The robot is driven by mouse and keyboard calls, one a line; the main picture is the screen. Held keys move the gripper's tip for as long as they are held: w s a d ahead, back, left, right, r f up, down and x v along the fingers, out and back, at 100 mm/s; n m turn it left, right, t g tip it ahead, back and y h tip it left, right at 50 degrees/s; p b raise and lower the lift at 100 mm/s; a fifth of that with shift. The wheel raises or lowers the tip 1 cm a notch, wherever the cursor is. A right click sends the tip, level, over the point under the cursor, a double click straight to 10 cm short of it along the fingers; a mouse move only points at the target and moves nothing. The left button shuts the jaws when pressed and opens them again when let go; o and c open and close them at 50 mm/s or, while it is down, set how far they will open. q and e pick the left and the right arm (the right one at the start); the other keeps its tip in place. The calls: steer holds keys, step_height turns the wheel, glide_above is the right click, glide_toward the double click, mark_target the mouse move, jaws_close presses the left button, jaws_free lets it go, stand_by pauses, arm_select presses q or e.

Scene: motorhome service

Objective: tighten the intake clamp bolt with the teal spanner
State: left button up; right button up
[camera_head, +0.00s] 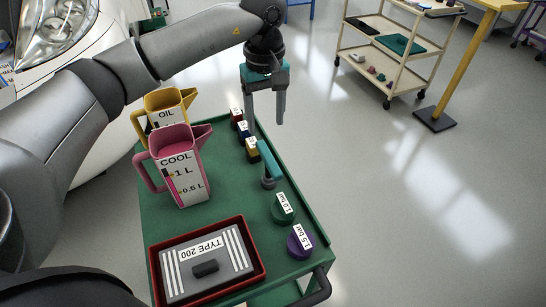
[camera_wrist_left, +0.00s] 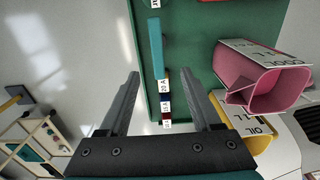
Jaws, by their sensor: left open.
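The teal spanner (camera_head: 267,160) is at the right edge of the green cart top, its teal bar raised at a slant with the lower end by a grey round part. In the left wrist view the teal spanner (camera_wrist_left: 156,48) lies beyond the fingertips, roughly in line with the gap between them. My left gripper (camera_head: 265,118) is open and empty, pointing down beyond the spanner and clear of it. Its two fingers also show in the left wrist view (camera_wrist_left: 160,75). I cannot make out the intake clamp bolt in either view. My right gripper is not in view.
The green cart (camera_head: 220,220) holds a pink coolant jug (camera_head: 180,165), a yellow oil jug (camera_head: 165,101), small labelled fuses (camera_head: 243,130), a green cap (camera_head: 283,208), a purple cap (camera_head: 301,241) and a red tray (camera_head: 262,262) with a grey block. A beige shelf trolley (camera_head: 393,60) stands beyond open floor.

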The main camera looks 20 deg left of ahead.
arm_select(q)
glide_above(268, 156)
steer(key=f, duration=0.6)
steer(key=shift+s+f, duration=0.25)
steer(key=shift+f, duration=0.1)
steer(key=shift+w+f, duration=0.2)
steer(key=shift+f, duration=2.8)
steer(key=shift+d, duration=0.1)
jaws_close()
